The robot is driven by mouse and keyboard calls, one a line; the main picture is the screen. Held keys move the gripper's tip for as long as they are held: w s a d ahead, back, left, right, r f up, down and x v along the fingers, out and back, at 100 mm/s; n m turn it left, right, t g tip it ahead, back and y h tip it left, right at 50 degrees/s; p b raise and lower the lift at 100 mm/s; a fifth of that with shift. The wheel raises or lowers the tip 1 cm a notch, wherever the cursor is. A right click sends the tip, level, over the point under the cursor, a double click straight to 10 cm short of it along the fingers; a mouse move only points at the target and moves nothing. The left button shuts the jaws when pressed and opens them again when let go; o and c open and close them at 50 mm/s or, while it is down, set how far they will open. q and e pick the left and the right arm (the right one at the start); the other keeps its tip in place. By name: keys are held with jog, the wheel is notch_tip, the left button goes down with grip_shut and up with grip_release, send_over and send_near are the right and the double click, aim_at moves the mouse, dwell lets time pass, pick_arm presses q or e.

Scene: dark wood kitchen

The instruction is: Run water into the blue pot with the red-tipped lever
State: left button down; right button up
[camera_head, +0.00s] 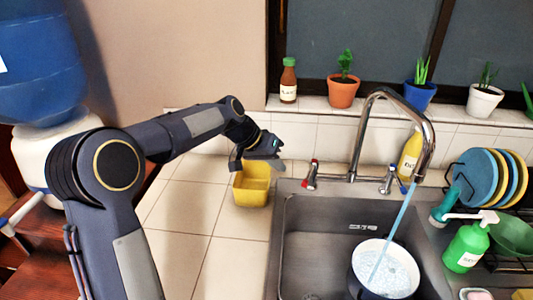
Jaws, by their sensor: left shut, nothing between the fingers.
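The blue pot (351,284) stands in the sink under the faucet, cut off by the bottom edge of the view. A blue stream of water (400,218) runs from the spout into it, and bubbly water shows inside. The red-tipped lever (311,175) is at the left of the chrome faucet (357,140). A second lever with a blue tip (390,180) is at its right. My left gripper (268,158) is shut and empty, left of the red-tipped lever and apart from it, above the yellow container. My right gripper is out of view.
The yellow container (251,196) stands on the tiled counter left of the sink (318,222). A yellow bottle (410,155), a green soap bottle (467,246) and a plate rack (487,178) are at the right. Potted plants (343,92) line the sill. The left counter is mostly clear.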

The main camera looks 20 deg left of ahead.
aim_at(307, 178)
pick_arm(q)
jog(key=shift+w+d+f+p, duration=0.15)
jog(key=shift+d+f, duration=0.1)
jog(key=shift+d, duration=0.55)
jog(key=shift+w+d+f+p, duration=0.1)
jog(key=shift+d+f, duration=0.15)
jog(key=shift+d, duration=0.6)
jog(key=shift+w+d+f+p, duration=0.15)
jog(key=shift+d+f, duration=0.1)
jog(key=shift+d, duration=0.55)
jog(key=shift+s+d, duration=0.1)
jog(key=d, duration=0.1)
jog(key=d+n, duration=0.1)
jog(key=n+t+y, duration=0.1)
jog(key=shift+s+d, duration=0.3)
jog(key=shift+d, duration=0.1)
jog(key=shift+a, duration=0.1)
